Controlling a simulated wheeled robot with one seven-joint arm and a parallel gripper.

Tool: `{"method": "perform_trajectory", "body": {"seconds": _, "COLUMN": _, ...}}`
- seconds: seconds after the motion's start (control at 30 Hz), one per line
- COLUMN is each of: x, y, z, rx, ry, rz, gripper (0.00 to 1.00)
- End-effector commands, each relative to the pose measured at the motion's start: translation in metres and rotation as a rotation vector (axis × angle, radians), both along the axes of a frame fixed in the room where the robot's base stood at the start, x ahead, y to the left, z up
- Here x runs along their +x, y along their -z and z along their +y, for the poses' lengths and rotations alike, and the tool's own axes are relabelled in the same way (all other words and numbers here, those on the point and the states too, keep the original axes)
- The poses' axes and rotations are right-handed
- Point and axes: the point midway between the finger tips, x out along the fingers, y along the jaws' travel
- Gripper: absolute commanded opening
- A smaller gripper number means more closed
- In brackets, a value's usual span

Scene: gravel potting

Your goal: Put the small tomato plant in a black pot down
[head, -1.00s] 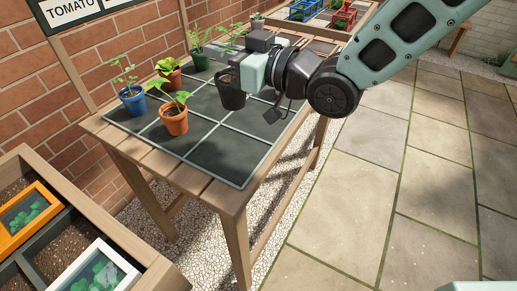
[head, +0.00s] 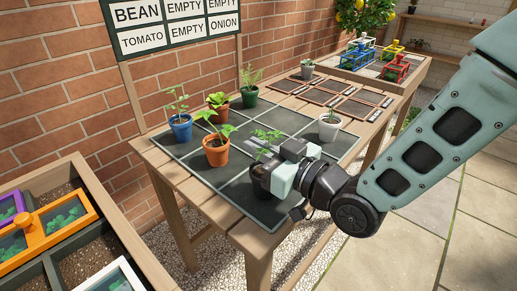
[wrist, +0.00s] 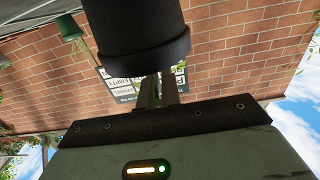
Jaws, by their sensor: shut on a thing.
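The small tomato plant in a black pot (head: 259,186) is upright, low over the near right part of the dark gridded mat (head: 227,184). Its green leaves show above my gripper (head: 272,178). My gripper is shut on the pot from the right side. I cannot tell whether the pot's base touches the mat. In the wrist view, which is upside down, the black pot (wrist: 138,35) fills the top centre, with my gripper fingers (wrist: 158,90) at its rim. A sign (head: 178,27) on the wall reads BEAN, TOMATO, ONION and several EMPTY.
On the mat stand an orange pot (head: 215,152), a blue pot (head: 180,129), a rust pot (head: 221,114), a green pot (head: 249,97) and a white pot (head: 328,129). Empty dark trays (head: 337,97) lie behind. The mat's front left is clear.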

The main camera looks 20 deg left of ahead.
Motion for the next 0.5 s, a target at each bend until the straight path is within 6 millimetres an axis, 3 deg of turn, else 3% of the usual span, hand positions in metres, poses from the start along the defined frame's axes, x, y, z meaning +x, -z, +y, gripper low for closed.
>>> {"method": "perform_trajectory", "body": {"seconds": 0.37, "x": 0.0001, "y": 0.0044, "z": 0.0002, "rx": 0.001, "ry": -0.001, "rz": -0.002, "gripper": 0.00}}
{"method": "perform_trajectory", "body": {"seconds": 0.4, "x": -0.0001, "y": 0.0028, "z": 0.0001, "rx": 0.001, "ry": -0.001, "rz": -0.001, "gripper": 0.16}}
{"method": "perform_trajectory", "body": {"seconds": 0.43, "x": 0.0000, "y": 0.0026, "z": 0.0001, "rx": 0.001, "ry": 0.000, "rz": -0.001, "gripper": 0.25}}
{"method": "perform_trajectory", "body": {"seconds": 0.5, "x": 0.0000, "y": 0.0026, "z": 0.0001, "rx": 0.001, "ry": -0.001, "rz": -0.001, "gripper": 0.27}}
